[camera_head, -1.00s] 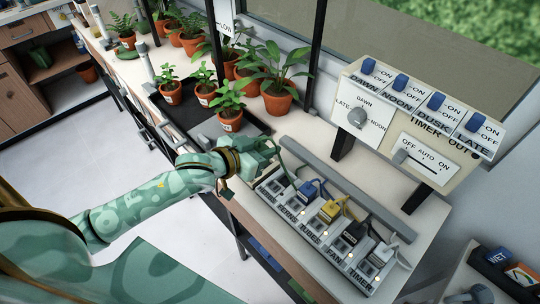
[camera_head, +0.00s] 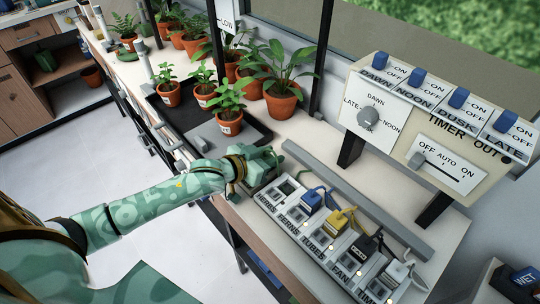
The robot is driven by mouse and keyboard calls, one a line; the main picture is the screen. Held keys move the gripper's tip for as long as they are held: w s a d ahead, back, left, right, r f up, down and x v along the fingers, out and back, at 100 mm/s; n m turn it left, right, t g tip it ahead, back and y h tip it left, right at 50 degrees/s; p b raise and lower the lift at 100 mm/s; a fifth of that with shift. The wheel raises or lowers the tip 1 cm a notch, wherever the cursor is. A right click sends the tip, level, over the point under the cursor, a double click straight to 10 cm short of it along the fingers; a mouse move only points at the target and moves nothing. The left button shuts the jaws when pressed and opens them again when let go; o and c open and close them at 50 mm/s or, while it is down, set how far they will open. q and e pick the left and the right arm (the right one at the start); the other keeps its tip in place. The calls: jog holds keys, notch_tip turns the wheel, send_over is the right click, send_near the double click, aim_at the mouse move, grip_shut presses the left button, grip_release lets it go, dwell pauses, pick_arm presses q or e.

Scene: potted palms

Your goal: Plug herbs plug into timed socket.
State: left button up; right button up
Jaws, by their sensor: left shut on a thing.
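A blue plug (camera_head: 311,200), a yellow plug (camera_head: 339,219), a black plug (camera_head: 367,244) and a white plug (camera_head: 398,271) sit along the strip. The timer box (camera_head: 428,130) stands behind it on dark legs, marked TIMER OUT. I cannot make out the timed socket clearly. My right gripper is out of view.
Several potted plants (camera_head: 281,100) stand on the bench, some by a dark tray (camera_head: 185,112). A grey rail (camera_head: 350,200) runs behind the strip. Cords arch up from the plugs. A dark post rises behind the plants. A blue-labelled box (camera_head: 523,279) is at lower right.

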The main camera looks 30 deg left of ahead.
pick_arm(q)
jog(key=shift+f, duration=0.1)
jog(key=o, duration=1)
jog(key=shift+c, duration=0.2)
jog(key=shift+s+r, duration=0.2)
jog(key=shift+r, duration=0.05)
jog(key=p+v, duration=0.4)
jog(key=v, duration=0.6)
jog(key=shift+s+a+r, duration=0.25)
jog(key=shift+s+a, duration=0.1)
jog(key=shift+s, duration=0.3)
